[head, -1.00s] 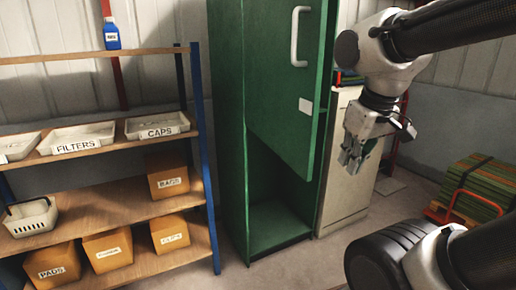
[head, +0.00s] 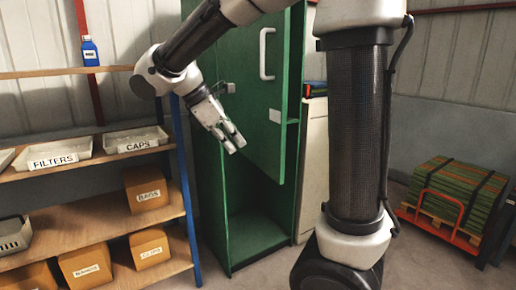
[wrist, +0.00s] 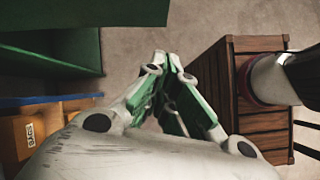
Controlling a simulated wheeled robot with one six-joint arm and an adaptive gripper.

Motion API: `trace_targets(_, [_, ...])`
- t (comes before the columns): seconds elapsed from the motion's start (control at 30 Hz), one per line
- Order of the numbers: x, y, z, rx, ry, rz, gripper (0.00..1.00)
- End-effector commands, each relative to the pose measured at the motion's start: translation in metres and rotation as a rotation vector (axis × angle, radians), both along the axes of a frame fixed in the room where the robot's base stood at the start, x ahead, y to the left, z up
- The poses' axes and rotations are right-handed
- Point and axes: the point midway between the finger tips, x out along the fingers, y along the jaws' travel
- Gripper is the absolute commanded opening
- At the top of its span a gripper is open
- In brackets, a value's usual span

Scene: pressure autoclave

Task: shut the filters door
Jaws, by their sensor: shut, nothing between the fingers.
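A tall green cabinet (head: 209,200) stands in the middle of the head view. Below the door the cabinet's lower space is open and looks empty. My gripper (head: 234,145) is shut and empty, pointing down in front of the door's left part in the head view; I cannot tell whether it touches. In the wrist view my gripper (wrist: 170,70) shows its fingers close together, with a green panel at the top.
A wooden shelf (head: 95,240) with blue posts stands at left, holding a FILTERS tray (head: 60,153), a CAPS tray (head: 135,140) and orange boxes (head: 147,190). A brown slatted crate (wrist: 222,85) shows right in the wrist view. A red-framed pallet stack (head: 450,200) is at right.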

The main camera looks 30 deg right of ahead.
Motion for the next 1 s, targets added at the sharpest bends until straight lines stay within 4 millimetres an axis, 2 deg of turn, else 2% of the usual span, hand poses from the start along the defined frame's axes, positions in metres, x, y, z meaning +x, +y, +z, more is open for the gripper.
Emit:
trace_targets(0.03, [0.012, 0.007, 0.006, -0.060, 0.055, 0.077, 0.00])
trace_targets(0.1, [0.024, 0.011, 0.018, -0.128, 0.119, 0.159, 0.00])
trace_targets(0.27, [0.032, 0.010, 0.025, -0.189, 0.181, 0.227, 0.00])
trace_targets(0.47, [0.030, -0.012, 0.005, -0.188, 0.182, 0.224, 0.00])
trace_targets(0.8, [0.025, -0.063, -0.045, -0.185, 0.180, 0.221, 0.00])
trace_targets(1.0, [0.024, -0.090, -0.043, -0.185, 0.177, 0.222, 0.00])
